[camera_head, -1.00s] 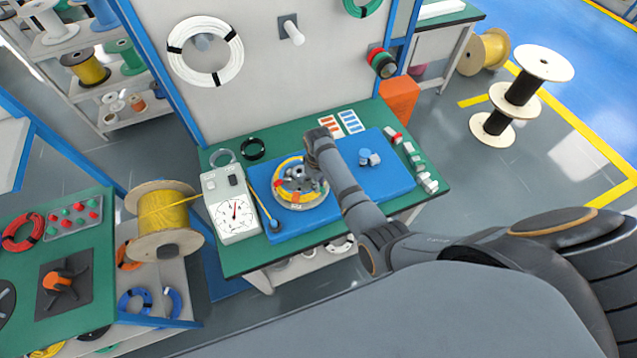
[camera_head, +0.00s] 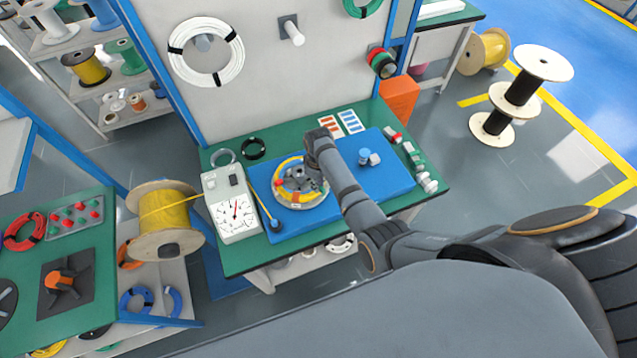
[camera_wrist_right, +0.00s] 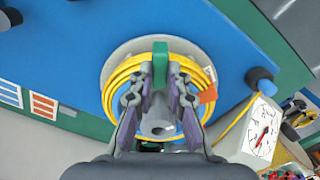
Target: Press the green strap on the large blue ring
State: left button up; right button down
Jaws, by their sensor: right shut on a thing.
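No large blue ring shows on the work mat. A yellow cable ring (camera_head: 287,166) lies on a round pale holder on the blue mat (camera_head: 398,182); it also shows in the right wrist view (camera_wrist_right: 116,88). My right gripper (camera_wrist_right: 160,74) is shut on a green strap (camera_wrist_right: 160,58), a small block at the ring's band. I cannot tell whether the strap is pressed fully onto the cable. An orange strap (camera_wrist_right: 207,95) sits on the ring beside the gripper. In the head view, my right arm partly hides the ring and the green strap cannot be made out. My left gripper is not in view.
A white dial gauge (camera_head: 232,205) and a dark-ended rod (camera_head: 275,224) stand left of the ring. A blue fitting (camera_head: 365,156) is on the mat's right part. Small blue coils (camera_head: 134,301) lie on a lower-left shelf. The mat's right side is mostly free.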

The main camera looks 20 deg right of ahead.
jog(key=shift+s+f, duration=0.1)
jog(key=shift+f, duration=0.05)
jog(key=c, duration=1.2)
grip_release()
notch_tip(320, 180, up, 3)
jog(key=shift+f+p, duration=0.2)
jog(key=shift+p, duration=0.7)
jog(key=shift+r, duration=2.8)
